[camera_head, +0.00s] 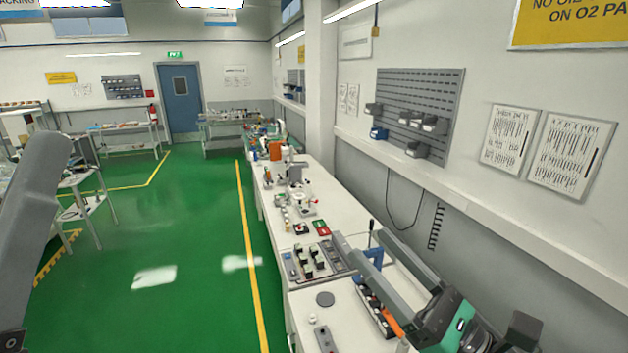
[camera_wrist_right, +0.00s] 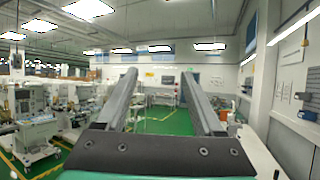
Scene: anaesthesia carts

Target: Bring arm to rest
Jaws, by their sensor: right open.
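My right gripper (camera_head: 359,238) is over the near part of the white workbench, at the lower right of the head view. Its two long grey fingers are spread apart and point away along the bench. The right wrist view also shows the gripper (camera_wrist_right: 158,78), with nothing between the fingers and the room beyond. A grey link of my left arm (camera_head: 35,215) stands at the left edge of the head view. The left gripper is out of view.
The white workbench (camera_head: 300,303) runs along the right wall. It carries a tray of small parts (camera_head: 312,258), a red box (camera_head: 321,229) and a microscope-like device (camera_head: 304,198). A grey pegboard (camera_head: 425,95) hangs above. Green floor (camera_head: 190,240) lies open to the left.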

